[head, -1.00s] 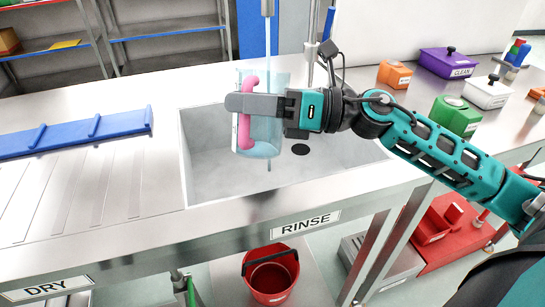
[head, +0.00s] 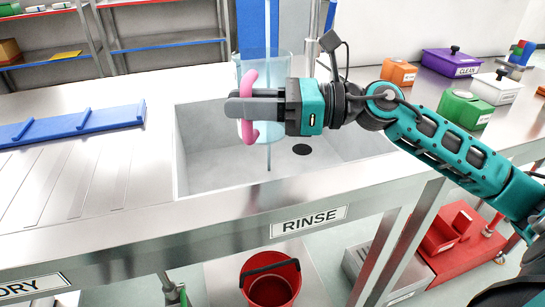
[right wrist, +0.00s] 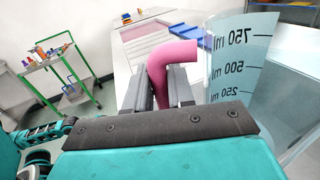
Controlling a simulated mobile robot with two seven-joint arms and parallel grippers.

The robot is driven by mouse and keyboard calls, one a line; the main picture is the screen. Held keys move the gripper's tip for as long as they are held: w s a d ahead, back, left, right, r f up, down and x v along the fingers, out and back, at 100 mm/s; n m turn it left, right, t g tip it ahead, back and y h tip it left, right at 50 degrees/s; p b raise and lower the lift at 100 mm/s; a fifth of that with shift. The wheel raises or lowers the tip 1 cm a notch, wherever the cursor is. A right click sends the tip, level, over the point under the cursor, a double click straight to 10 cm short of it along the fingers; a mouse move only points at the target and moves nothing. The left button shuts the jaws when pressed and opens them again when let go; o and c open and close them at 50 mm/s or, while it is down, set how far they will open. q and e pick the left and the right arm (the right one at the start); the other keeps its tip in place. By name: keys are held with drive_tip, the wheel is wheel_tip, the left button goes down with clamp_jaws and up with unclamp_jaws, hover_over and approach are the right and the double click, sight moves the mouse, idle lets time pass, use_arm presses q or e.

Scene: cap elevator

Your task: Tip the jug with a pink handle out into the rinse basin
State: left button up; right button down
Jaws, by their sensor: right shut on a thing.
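The jug (head: 279,75) is clear pale blue, with a pink handle (head: 249,131) on its left side. My right gripper (head: 255,106) is shut on the handle and holds the jug above the rinse basin (head: 215,172). The jug looks roughly upright. In the right wrist view, the jug (right wrist: 236,60) shows its ml marks, and the handle (right wrist: 168,55) stands between the fingers (right wrist: 170,85). I cannot tell whether the jug holds liquid. A thin vertical line runs down into the basin by the jug. My left gripper is not in view.
A black drain (head: 302,149) shows in the basin floor. A blue rail (head: 70,125) lies on the ribbed drainer at left. Orange (head: 398,73), green (head: 461,108), white and purple containers stand on the right counter. A red bucket (head: 270,283) stands below the RINSE label.

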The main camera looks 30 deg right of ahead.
drive_tip(key=shift+w+f, duration=0.1)
drive_tip(key=shift+f, duration=0.35)
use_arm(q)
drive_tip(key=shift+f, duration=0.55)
use_arm(e)
drive_tip(key=shift+r, duration=0.2)
drive_tip(key=shift+r, duration=0.1)
use_arm(q)
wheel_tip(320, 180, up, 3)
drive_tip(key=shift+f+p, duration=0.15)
drive_tip(key=shift+p, duration=1.1)
use_arm(e)
drive_tip(key=s+r, duration=0.1)
drive_tip(key=s+a+r, duration=0.1)
drive_tip(key=s, duration=0.1)
drive_tip(key=s+a, duration=0.1)
drive_tip(key=shift+s+a+r, duration=0.2)
drive_tip(key=shift+r, duration=0.2)
drive_tip(key=shift+s, duration=0.1)
